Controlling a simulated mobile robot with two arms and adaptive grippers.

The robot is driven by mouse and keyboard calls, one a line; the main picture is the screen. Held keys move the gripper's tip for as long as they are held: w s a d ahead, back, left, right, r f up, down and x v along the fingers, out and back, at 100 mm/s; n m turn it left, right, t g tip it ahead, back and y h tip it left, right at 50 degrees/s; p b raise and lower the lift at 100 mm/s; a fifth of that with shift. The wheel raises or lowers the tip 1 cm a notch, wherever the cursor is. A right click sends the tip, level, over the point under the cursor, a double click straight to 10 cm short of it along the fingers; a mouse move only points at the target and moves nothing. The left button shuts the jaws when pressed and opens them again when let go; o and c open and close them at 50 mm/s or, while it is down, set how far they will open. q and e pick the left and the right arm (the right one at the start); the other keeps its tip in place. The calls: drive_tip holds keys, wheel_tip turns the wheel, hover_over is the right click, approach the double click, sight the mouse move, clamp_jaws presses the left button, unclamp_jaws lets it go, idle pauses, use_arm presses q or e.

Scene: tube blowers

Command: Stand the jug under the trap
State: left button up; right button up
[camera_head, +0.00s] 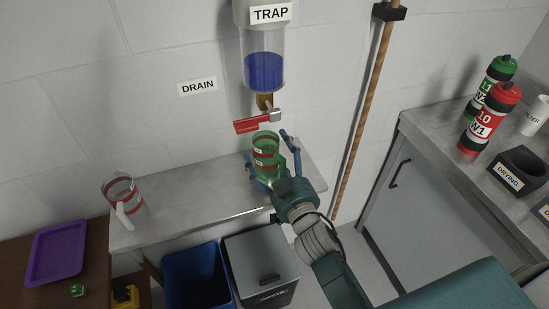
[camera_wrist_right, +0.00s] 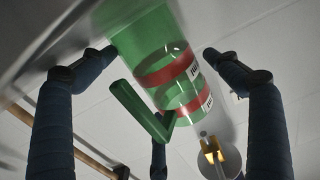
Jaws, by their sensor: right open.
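The trap (camera_head: 263,72) hangs on the wall, a clear vessel with dark blue liquid and a brass outlet. Its red tap handle (camera_head: 252,124) points left. A green see-through jug (camera_head: 265,150) with red bands is directly below the outlet, apparently upright on the steel shelf; my gripper hides its base. It also shows in the right wrist view (camera_wrist_right: 180,75), with its green handle toward the gripper. My right gripper (camera_head: 268,146) is open, its fingers spread around the jug with visible gaps. My left gripper is out of view.
A clear jug with red bands (camera_head: 122,195) stands at the left of the steel shelf (camera_head: 190,212). A blue bin (camera_head: 197,278) and grey waste bin (camera_head: 262,262) are below. Red and green bottles (camera_head: 488,118) stand on the right counter.

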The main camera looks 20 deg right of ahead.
drive_tip(key=shift+s, duration=0.3)
drive_tip(key=s+b, duration=0.2)
drive_tip(key=s, duration=0.9)
drive_tip(key=shift+s+d+r, duration=0.15)
drive_tip(key=shift+s+d, duration=0.05)
drive_tip(key=shift+d, duration=0.05)
